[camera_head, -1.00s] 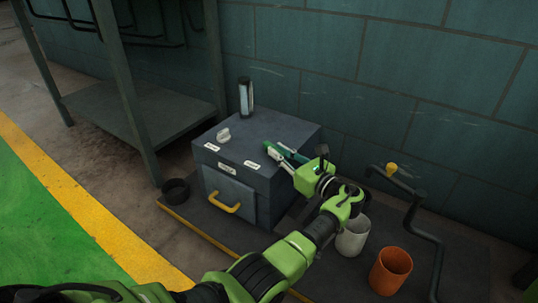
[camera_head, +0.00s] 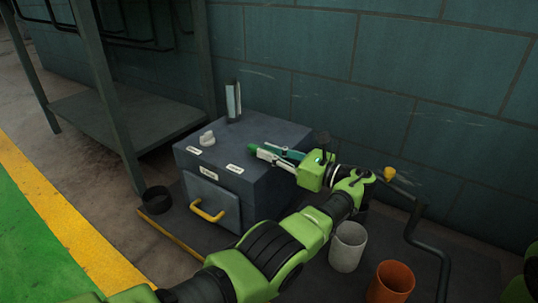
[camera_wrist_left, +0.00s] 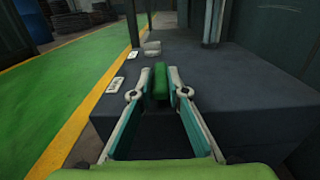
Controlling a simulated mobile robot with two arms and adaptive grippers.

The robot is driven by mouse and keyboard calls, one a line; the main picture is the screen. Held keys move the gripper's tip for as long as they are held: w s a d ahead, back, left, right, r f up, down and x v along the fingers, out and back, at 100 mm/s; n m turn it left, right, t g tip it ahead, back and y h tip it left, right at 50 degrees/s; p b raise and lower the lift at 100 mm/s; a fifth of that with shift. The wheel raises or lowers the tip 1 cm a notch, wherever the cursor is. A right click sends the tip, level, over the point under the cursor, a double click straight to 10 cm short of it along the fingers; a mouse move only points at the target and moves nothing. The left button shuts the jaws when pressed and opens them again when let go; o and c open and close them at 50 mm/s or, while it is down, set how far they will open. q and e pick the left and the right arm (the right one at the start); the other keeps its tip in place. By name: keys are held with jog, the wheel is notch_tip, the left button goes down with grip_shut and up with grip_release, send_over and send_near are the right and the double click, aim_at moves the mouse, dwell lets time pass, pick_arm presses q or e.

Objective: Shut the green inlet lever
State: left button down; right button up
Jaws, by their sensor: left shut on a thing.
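The green inlet lever (camera_wrist_left: 160,82) stands on top of the dark grey box (camera_head: 270,185). In the left wrist view it sits between the fingertips of my left gripper (camera_wrist_left: 161,88), which is shut on it. In the head view my left gripper (camera_head: 264,151) reaches in from the right side of the box top, and only a small green end of the lever (camera_head: 252,148) shows past the fingers. The base of the lever is hidden by the fingers. My right gripper is not in view.
A white knob (camera_head: 207,139) and an upright cylinder (camera_head: 233,101) stand on the box top. A yellow handle (camera_head: 208,212) is on its front. A metal rack (camera_head: 125,120) is at left.

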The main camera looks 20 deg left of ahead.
pick_arm(q)
jog(key=shift+f, duration=0.1)
jog(key=c, duration=2)
grip_release()
jog(key=shift+w+a, duration=0.1)
jog(key=shift+o, duration=0.2)
notch_tip(320, 180, up, 10)
